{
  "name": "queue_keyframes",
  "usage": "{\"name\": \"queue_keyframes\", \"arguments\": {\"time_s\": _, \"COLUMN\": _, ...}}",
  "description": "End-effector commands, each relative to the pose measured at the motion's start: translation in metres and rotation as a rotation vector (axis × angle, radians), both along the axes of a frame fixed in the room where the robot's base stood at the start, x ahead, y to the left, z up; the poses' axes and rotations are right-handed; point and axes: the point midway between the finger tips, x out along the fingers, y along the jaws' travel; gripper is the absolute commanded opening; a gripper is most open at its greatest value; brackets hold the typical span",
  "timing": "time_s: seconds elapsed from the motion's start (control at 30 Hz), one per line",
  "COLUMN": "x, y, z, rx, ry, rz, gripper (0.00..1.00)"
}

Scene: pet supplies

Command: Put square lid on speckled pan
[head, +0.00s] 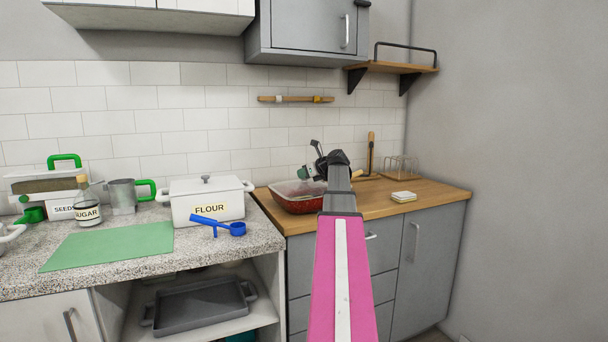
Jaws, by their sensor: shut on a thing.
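The speckled pan (293,206) is red and stands on the wooden counter, partly hidden by my arm. A pale, see-through square lid (287,189) shows at the pan's top. I cannot tell whether it rests fully on the rim or is just above it. My gripper (306,170) is over the pan, shut on what looks like the lid's small green knob. My arm hides the right side of the pan and lid.
A white FLOUR pot (205,202) and a blue scoop (226,228) stand left on the speckled counter. The wooden counter (432,193) has free room at right, around a small stack of pale squares (404,197). A wire rack (400,167) stands behind. A shelf (392,68) hangs above.

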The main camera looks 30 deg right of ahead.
Motion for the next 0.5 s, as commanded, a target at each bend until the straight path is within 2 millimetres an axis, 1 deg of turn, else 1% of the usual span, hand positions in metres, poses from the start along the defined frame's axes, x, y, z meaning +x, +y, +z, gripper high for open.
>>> {"name": "queue_keyframes", "arguments": {"time_s": 0.2, "x": 0.0003, "y": 0.0, "z": 0.0009, "rx": 0.001, "ry": -0.002, "rz": 0.0, "gripper": 0.0}}
{"name": "queue_keyframes", "arguments": {"time_s": 0.23, "x": 0.0003, "y": 0.0, "z": 0.0009, "rx": 0.001, "ry": -0.002, "rz": 0.0, "gripper": 0.19}}
{"name": "queue_keyframes", "arguments": {"time_s": 0.27, "x": 0.0003, "y": 0.0, "z": 0.0009, "rx": 0.001, "ry": -0.002, "rz": 0.0, "gripper": 0.29}}
{"name": "queue_keyframes", "arguments": {"time_s": 0.3, "x": 0.0003, "y": 0.0, "z": 0.0009, "rx": 0.001, "ry": -0.002, "rz": 0.0, "gripper": 0.42}}
{"name": "queue_keyframes", "arguments": {"time_s": 0.33, "x": 0.0002, "y": -0.0001, "z": 0.0008, "rx": 0.001, "ry": -0.002, "rz": 0.0, "gripper": 0.46}}
{"name": "queue_keyframes", "arguments": {"time_s": 0.5, "x": 0.0001, "y": 0.0, "z": 0.0005, "rx": 0.0, "ry": -0.001, "rz": 0.0, "gripper": 0.46}}
